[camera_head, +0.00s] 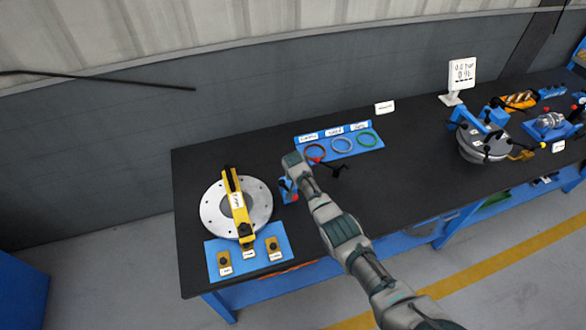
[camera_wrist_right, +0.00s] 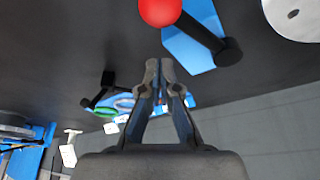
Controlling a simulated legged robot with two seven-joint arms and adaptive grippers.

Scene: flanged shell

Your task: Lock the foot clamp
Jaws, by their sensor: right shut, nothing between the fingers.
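The likely foot clamp (camera_head: 288,190) is a small blue device on the table, right of the flanged disc. Its blue plate (camera_wrist_right: 190,45) and black lever with a red ball (camera_wrist_right: 161,10) show at the top of the right wrist view. My right gripper (camera_wrist_right: 165,68) is shut and empty, its fingertips pointing toward the clamp and appearing apart from the lever. In the head view my right wrist (camera_head: 293,161) is over or beside the clamp and its fingers cannot be made out. Whether the lever is locked cannot be told. My left gripper is out of view.
The silver flanged disc (camera_head: 209,211) carries a yellow bar (camera_head: 236,205). A blue mat (camera_head: 235,266) with yellow blocks lies in front. A blue ring board (camera_head: 368,148) and a black part (camera_head: 340,170) lie close behind my wrist.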

